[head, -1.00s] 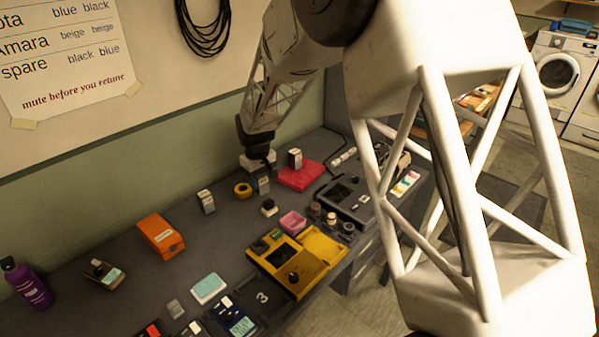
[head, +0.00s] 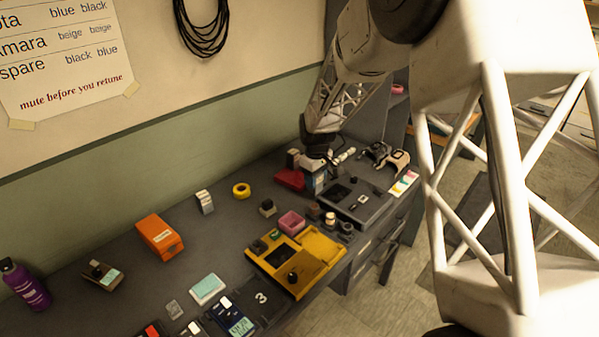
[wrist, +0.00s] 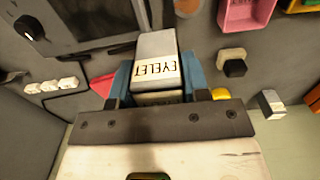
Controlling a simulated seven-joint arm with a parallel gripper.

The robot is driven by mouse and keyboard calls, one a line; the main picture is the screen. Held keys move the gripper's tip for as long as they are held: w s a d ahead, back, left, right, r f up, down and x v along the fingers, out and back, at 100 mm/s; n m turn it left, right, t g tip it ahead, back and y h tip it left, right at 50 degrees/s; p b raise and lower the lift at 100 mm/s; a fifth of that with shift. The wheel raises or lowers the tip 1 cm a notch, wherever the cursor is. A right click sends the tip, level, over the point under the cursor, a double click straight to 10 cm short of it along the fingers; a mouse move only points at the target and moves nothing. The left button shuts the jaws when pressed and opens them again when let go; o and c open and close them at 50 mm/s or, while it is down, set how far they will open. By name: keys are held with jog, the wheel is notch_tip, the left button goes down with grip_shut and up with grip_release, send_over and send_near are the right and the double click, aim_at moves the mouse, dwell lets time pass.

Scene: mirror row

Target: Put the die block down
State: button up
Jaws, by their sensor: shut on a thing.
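The die block (wrist: 157,46), grey with a white label reading EYELET, sits between the blue fingers of my gripper (wrist: 160,84) in the wrist view. My gripper is shut on it. In the head view my gripper (head: 319,180) is low over the far part of the bench, beside the red pad (head: 289,180) and behind the black device. The arm and fingers hide most of the block there. I cannot tell whether its underside touches the bench. The red pad also shows at the left finger in the wrist view (wrist: 102,85).
The black device (head: 347,199) stands close by, with small jars (head: 330,218) and a pink tray (head: 291,222) nearer. A yellow tape roll (head: 241,190) and a dark block (head: 267,208) lie left. The bench between the tape roll and red pad is clear.

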dwell(0.3)
jog(key=w, duration=0.5)
jog(key=w+a+f, duration=0.1)
jog(key=w, duration=0.4)
jog(key=w+a, duration=0.1)
jog(key=w, duration=0.5)
jog(key=shift+f, duration=0.25)
jog(key=shift+s, duration=0.1)
jog(key=shift+f, duration=1.75)
jog(key=shift+f, duration=0.15)
jog(key=o, duration=1)
jog(key=shift+o, duration=0.2)
notch_tip(320, 180, up, 12)
